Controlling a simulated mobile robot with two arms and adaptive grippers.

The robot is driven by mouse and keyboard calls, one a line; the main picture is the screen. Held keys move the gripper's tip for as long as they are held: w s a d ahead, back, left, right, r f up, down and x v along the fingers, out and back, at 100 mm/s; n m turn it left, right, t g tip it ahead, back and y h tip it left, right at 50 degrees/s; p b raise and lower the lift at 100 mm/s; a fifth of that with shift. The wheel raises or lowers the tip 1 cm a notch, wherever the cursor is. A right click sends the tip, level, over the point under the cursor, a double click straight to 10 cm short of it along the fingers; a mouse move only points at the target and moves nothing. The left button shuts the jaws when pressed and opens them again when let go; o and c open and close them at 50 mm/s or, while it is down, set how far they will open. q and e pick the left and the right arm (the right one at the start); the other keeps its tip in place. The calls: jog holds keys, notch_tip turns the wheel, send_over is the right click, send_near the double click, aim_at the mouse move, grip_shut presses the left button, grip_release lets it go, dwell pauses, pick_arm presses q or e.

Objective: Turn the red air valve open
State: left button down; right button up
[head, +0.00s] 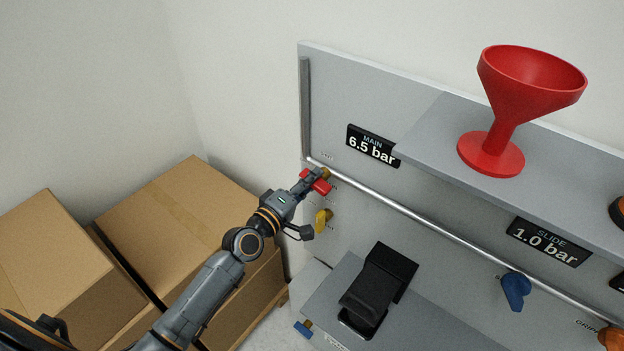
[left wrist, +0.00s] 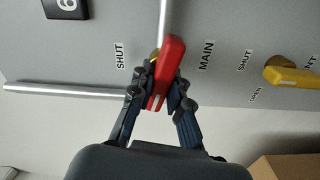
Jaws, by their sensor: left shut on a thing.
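The red air valve (head: 318,183) is a red lever on a brass stem on the grey panel, at the left end of a metal pipe. In the left wrist view the red lever (left wrist: 166,68) shows between the fingers, beside the labels MAIN and SHUT. My left gripper (head: 306,181) is shut on the red lever; its fingers also show in the left wrist view (left wrist: 160,100), one on each side of the lever. The lever stands near the pipe's line in the wrist view, slightly tilted. My right gripper is in neither view.
A yellow valve (head: 322,220) sits just below the red one. A display (head: 372,144) reads MAIN 6.5 bar. A blue valve (head: 515,290), a red funnel (head: 500,110) on a shelf and a black device (head: 378,290) are to the right. Cardboard boxes (head: 175,220) stand at left.

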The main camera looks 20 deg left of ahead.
pick_arm(q)
jog(key=shift+f+n, duration=0.15)
jog(key=shift+n, duration=0.95)
jog(key=c, duration=1.3)
grip_release()
jog(key=v, duration=1.2)
